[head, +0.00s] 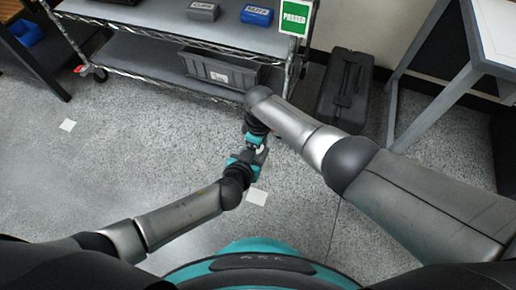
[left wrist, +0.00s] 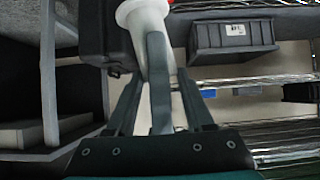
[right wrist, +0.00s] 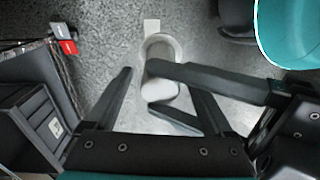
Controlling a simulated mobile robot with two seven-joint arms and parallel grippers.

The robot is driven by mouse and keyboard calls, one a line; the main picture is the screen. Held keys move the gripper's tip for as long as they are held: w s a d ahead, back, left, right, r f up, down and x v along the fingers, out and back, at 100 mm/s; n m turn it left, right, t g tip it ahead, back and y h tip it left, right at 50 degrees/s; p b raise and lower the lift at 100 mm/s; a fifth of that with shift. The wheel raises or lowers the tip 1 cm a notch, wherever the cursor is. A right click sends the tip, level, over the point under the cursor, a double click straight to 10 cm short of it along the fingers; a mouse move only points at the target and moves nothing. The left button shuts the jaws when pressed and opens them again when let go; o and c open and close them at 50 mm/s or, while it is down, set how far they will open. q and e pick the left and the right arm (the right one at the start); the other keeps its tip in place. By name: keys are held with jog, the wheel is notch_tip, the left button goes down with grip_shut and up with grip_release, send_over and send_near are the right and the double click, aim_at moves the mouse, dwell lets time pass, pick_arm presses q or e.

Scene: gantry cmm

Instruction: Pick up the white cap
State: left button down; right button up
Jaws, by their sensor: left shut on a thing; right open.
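The white cap (right wrist: 160,52) is a hollow, rounded piece with a wider rim. My left gripper (right wrist: 153,88) comes in from the right of the right wrist view, and its fingers are shut on the cap. In the left wrist view the cap (left wrist: 143,22) is at the top, with its flared rim upward. My right gripper (head: 255,139) is open, its fingers on either side of the cap in its own wrist view. I cannot tell whether they touch it. In the head view only a small white bit shows between the two grippers, which hide the rest.
A wire shelf rack (head: 170,35) stands ahead, with a grey bin (head: 220,72) on its lower shelf and a grey and a blue bin (head: 257,15) above. A black case (head: 343,90) lies on the floor beside it. A table (head: 470,70) stands at right.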

jog(key=shift+c, duration=0.3)
grip_shut()
pick_arm(q)
jog(key=shift+r, duration=0.65)
jog(key=shift+w+d+r, duration=0.1)
jog(key=shift+d, duration=0.05)
pick_arm(e)
jog(key=shift+d+f, duration=0.1)
jog(key=shift+d, duration=0.05)
pick_arm(q)
jog(key=v, duration=1.2)
jog(key=shift+a+f, duration=0.25)
jog(key=shift+a, duration=0.05)
